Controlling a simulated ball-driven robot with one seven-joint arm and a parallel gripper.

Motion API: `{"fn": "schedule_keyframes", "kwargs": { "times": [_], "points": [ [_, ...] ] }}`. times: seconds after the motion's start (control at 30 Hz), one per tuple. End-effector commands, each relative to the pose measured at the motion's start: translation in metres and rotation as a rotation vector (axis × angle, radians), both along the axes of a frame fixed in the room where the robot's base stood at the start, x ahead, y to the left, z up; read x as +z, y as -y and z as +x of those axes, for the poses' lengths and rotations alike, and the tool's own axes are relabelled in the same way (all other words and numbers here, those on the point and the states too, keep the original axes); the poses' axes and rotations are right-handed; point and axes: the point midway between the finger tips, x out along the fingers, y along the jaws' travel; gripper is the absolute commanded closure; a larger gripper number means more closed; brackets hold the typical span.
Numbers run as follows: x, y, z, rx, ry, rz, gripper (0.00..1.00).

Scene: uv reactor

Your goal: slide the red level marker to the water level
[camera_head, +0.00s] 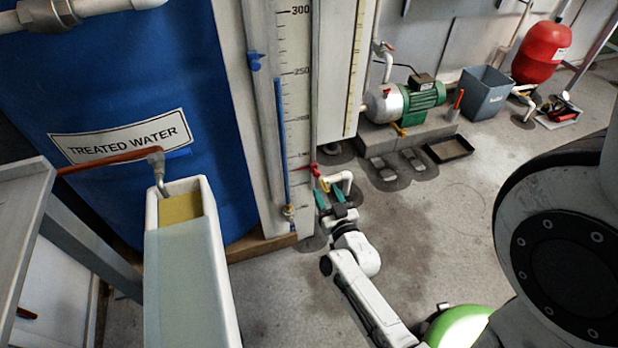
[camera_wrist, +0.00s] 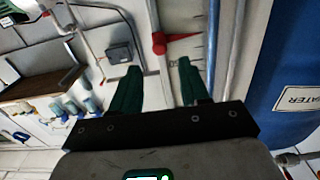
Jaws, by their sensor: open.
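The red level marker (camera_head: 315,169) sits low on the white gauge board (camera_head: 262,130), near its right edge, with its pointer toward the scale. A blue column (camera_head: 281,140) in the sight tube ends just below the 250 mark, well above the marker. My gripper (camera_head: 328,193) is open just below the marker, with green fingers. In the wrist view my gripper (camera_wrist: 160,66) has its two fingers apart. The red marker (camera_wrist: 160,43) shows on a thin rod between and just past the fingertips. I cannot tell whether a finger touches it.
The blue treated water tank (camera_head: 130,90) stands left of the gauge. A white trough (camera_head: 185,270) and copper pipe (camera_head: 110,160) are in front of it. A green pump (camera_head: 420,93), grey bin (camera_head: 485,92) and red vessel (camera_head: 541,50) stand behind.

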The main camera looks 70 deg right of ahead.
Motion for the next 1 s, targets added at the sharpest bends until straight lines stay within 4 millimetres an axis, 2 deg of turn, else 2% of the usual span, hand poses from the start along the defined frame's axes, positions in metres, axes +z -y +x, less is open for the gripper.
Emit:
{"fn": "schedule_keyframes", "kwargs": {
  "times": [0.2,0.47,0.9,1.0],
  "points": [
    [-0.001,0.033,0.027,-0.001,0.003,-0.002,0.55],
    [0.0,0.059,0.05,0.0,0.001,-0.002,0.55],
    [0.0,0.066,0.057,0.002,-0.001,0.001,0.55],
    [0.0,0.065,0.057,0.002,-0.001,0.001,0.64]
  ]
}}
